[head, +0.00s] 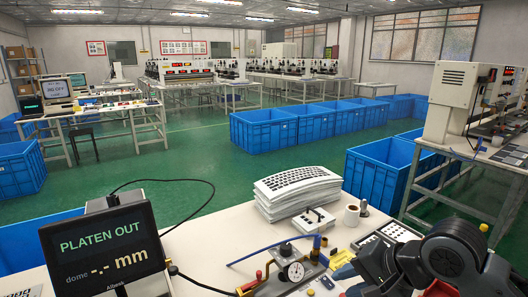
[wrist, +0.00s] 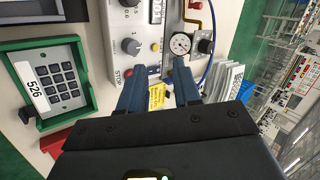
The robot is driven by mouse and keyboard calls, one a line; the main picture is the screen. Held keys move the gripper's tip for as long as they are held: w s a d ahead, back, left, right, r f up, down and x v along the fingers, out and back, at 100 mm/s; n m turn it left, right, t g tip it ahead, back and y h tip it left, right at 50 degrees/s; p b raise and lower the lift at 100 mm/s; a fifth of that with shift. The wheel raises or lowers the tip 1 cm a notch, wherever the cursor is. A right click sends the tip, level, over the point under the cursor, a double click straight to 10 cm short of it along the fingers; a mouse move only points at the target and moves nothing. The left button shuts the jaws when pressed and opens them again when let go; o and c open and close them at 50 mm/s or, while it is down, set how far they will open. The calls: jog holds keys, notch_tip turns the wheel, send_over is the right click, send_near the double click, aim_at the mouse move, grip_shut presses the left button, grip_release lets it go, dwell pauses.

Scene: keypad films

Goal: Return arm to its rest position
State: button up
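My gripper (wrist: 160,74) shows in the wrist view with its two blue fingers apart and nothing held between them. It is over a bench machine with a control panel (wrist: 133,20) and a round dial gauge (wrist: 181,43). A yellow label (wrist: 157,97) shows in the gap between the fingers. The dial gauge (head: 295,271) also shows in the head view, left of my arm.
A monitor (head: 105,250) reads "PLATEN OUT". A stack of keypad films (head: 298,190), a small white box (head: 315,220) and a white roll (head: 352,215) stand on the bench. A green-framed keypad marked 526 (wrist: 60,82) is left of my gripper. Blue crates (head: 265,130) stand beyond.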

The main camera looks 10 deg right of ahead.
jog(key=a+r+t+y, duration=0.3)
jog(key=a+r+t, duration=0.65)
jog(key=a, duration=0.65)
jog(key=s+d+f+h, duration=0.2)
jog(key=s+f+h, duration=0.25)
jog(key=s, duration=0.55)
jog(key=s+d+f+h, duration=0.25)
jog(key=s+f, duration=0.25)
jog(key=s, duration=0.5)
jog(key=s+d+n, duration=0.4)
jog(key=s+n, duration=0.1)
jog(key=s, duration=0.4)
jog(key=s+d+n+g, duration=0.1)
jog(key=s+d+n, duration=0.3)
jog(key=s, duration=0.4)
jog(key=shift+s+d+r+n, duration=0.35)
jog(key=shift+r+n, duration=0.1)
jog(key=shift+n, duration=0.35)
